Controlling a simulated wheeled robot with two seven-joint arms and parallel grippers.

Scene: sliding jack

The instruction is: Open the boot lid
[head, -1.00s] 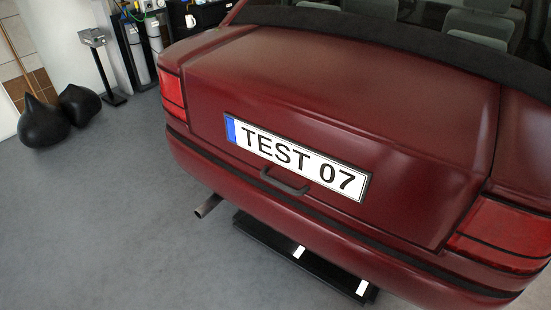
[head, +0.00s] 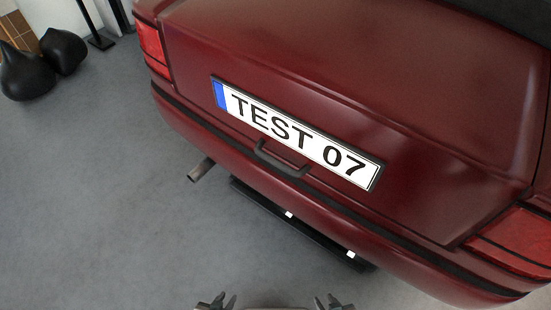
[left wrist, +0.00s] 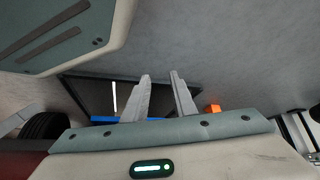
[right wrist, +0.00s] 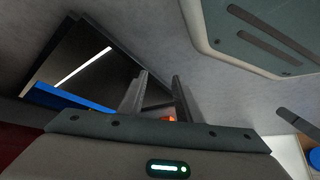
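The dark red boot lid (head: 390,90) fills the upper right of the head view and sits shut on the car. A white plate (head: 298,134) reading TEST 07 is on its rear face. A dark handle (head: 283,160) sits at the plate's lower edge. My left gripper (head: 217,301) and right gripper (head: 335,302) are at the bottom edge of the head view, well below the handle and touching nothing. Both are open and empty; the parted fingers show in the left wrist view (left wrist: 160,75) and the right wrist view (right wrist: 161,75).
The bumper (head: 350,225) runs below the lid, with an exhaust pipe (head: 201,170) at its left. A black bar with white marks (head: 300,225) lies beneath the car. Black rounded objects (head: 28,70) stand far left. The grey floor (head: 110,220) at left is clear.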

